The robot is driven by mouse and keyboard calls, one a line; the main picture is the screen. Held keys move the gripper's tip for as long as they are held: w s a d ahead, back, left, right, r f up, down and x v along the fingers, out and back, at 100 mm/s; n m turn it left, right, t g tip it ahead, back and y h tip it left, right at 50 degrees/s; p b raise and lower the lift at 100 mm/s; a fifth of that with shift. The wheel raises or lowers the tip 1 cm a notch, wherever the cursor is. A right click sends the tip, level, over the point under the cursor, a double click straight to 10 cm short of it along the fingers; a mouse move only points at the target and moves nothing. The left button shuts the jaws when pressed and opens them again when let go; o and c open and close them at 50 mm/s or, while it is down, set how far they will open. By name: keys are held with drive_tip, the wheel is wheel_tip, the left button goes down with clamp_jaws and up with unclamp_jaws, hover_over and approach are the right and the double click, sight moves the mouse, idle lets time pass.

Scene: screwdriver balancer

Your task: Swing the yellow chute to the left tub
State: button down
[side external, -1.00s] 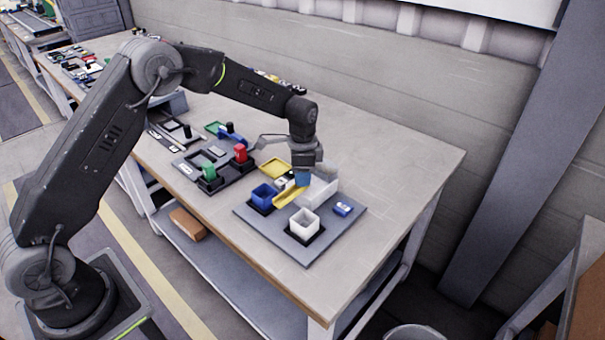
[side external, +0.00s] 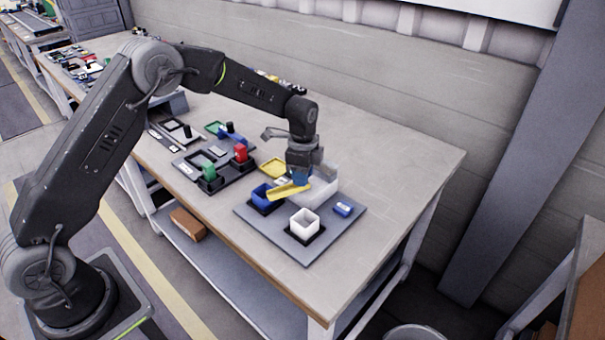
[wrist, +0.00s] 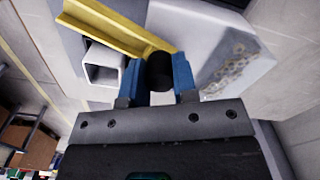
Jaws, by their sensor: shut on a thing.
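The yellow chute (side external: 287,192) slants down to the left, and its low end overlaps the right part of the blue tub (side external: 261,198) in the side view. It also shows in the wrist view (wrist: 112,29). The white tub (side external: 304,223) stands in front, to the right of the blue one, and shows in the wrist view (wrist: 103,66). My gripper (side external: 300,178) is above the chute's upper end. In the wrist view its blue fingers (wrist: 160,75) are shut on a black round knob (wrist: 160,70). The knob's joint with the chute is mostly hidden.
A pale bin (wrist: 228,70) with small metal parts stands close to my gripper. The table's right side is clear.

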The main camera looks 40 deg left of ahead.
drive_tip(key=m, duration=0.6)
drive_tip(key=shift+m, duration=0.3)
drive_tip(key=shift+r, duration=0.1)
idle(0.3)
drive_tip(key=c, duration=0.9)
unclamp_jaws()
wheel_tip(320, 180, up, 14)
